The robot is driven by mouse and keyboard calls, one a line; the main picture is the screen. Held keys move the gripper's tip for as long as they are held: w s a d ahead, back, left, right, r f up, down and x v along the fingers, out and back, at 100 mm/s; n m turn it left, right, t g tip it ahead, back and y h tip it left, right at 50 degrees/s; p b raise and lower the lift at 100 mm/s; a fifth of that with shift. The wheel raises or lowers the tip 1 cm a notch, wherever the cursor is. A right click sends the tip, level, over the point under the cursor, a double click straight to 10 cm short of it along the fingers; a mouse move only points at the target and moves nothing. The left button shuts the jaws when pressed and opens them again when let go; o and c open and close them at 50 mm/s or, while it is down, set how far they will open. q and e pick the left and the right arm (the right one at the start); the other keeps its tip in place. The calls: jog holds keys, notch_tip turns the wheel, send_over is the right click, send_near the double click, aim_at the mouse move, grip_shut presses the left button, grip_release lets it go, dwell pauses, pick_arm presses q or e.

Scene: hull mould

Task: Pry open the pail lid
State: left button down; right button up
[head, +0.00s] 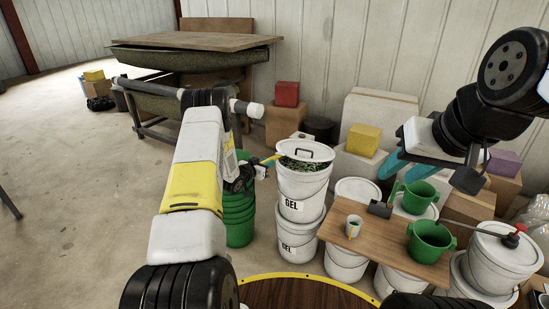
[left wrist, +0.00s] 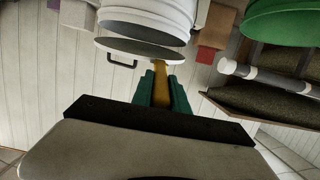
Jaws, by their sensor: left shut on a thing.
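The upper white pail marked GEL (head: 302,190) stands on another like pail. Its white lid (head: 305,150), with a dark handle on top, is tilted, and dark green contents show in the gap below it. My left gripper (head: 262,165) is shut on a pry tool with a yellow part (left wrist: 160,84), just left of the rim. In the left wrist view the tool's tip reaches close to the lid (left wrist: 139,47); contact is unclear. The lid stands apart from the pail's rim there. My right gripper (head: 428,177) appears open, with its teal fingers apart, above the green mugs.
A wooden board (head: 375,247) on pails at the right bears a small cup (head: 354,226) and a green mug (head: 431,241). A rod with a red knob (head: 520,228) lies over another pail. Green buckets (head: 239,215) stand left of the GEL pail.

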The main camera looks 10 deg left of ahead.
pick_arm(q)
jog(key=shift+w+r, duration=0.1)
jog(key=shift+r, duration=0.65)
jog(key=shift+w+r, duration=0.1)
jog(key=shift+r, duration=0.05)
dwell(0.5)
jog(key=shift+w+d+r, duration=0.1)
jog(key=shift+r, duration=0.3)
jog(key=shift+w+r, duration=0.2)
jog(key=shift+r, duration=0.55)
dwell(0.5)
jog(key=shift+w+d+r, duration=0.15)
jog(key=shift+w+r, duration=0.05)
jog(key=shift+r, duration=0.4)
